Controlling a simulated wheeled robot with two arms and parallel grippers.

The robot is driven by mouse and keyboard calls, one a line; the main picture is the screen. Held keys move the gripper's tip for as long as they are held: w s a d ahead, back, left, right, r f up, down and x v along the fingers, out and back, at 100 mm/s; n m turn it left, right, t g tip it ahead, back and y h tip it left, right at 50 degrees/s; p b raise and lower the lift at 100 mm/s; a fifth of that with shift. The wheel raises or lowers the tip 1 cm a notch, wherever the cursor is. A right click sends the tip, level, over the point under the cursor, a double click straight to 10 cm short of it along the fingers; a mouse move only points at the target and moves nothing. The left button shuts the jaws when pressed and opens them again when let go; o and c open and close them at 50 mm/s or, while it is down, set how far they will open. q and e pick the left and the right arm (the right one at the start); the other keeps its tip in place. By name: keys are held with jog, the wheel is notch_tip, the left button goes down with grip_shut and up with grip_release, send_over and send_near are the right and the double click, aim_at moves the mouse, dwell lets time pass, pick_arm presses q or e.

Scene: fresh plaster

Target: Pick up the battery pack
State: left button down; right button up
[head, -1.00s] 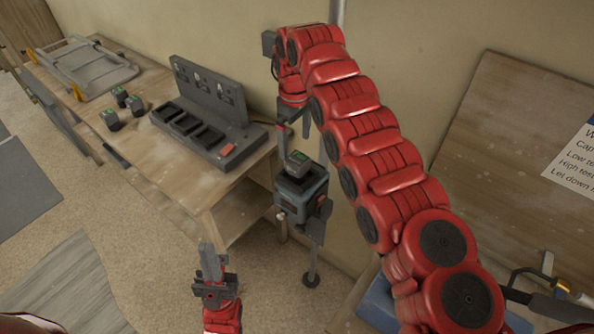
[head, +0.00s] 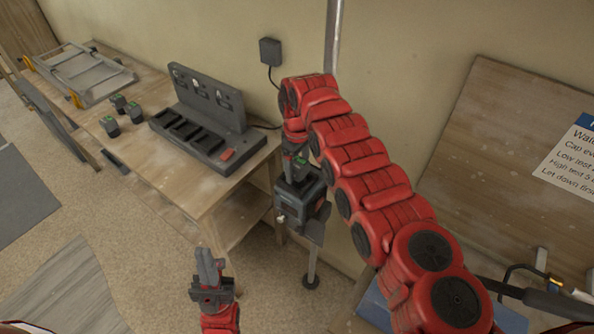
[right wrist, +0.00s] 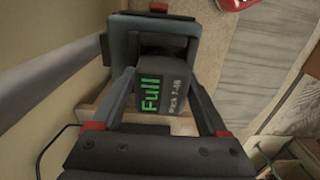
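A dark battery pack (head: 297,163) with a green display sits on top of a grey-and-black device on a stand. In the right wrist view the pack (right wrist: 165,88) reads "Full" in green and lies between the two fingers of my right gripper (right wrist: 163,80). The fingers are spread on either side of it, close to its sides; I cannot make out firm contact. In the head view my right gripper (head: 291,148) is just above the pack and partly covers it. My left gripper (head: 209,266) is low at centre-left, empty, its fingers close together.
The device (head: 297,198) stands beside a wooden bench (head: 185,190). On the bench are a grey charger rack (head: 200,122), three other packs (head: 110,126) and a metal frame (head: 80,74). The wall is close behind. A wooden board (head: 500,150) with a sign leans at right.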

jog(key=shift+a, duration=0.1)
grip_shut()
jog(key=shift+r, duration=0.15)
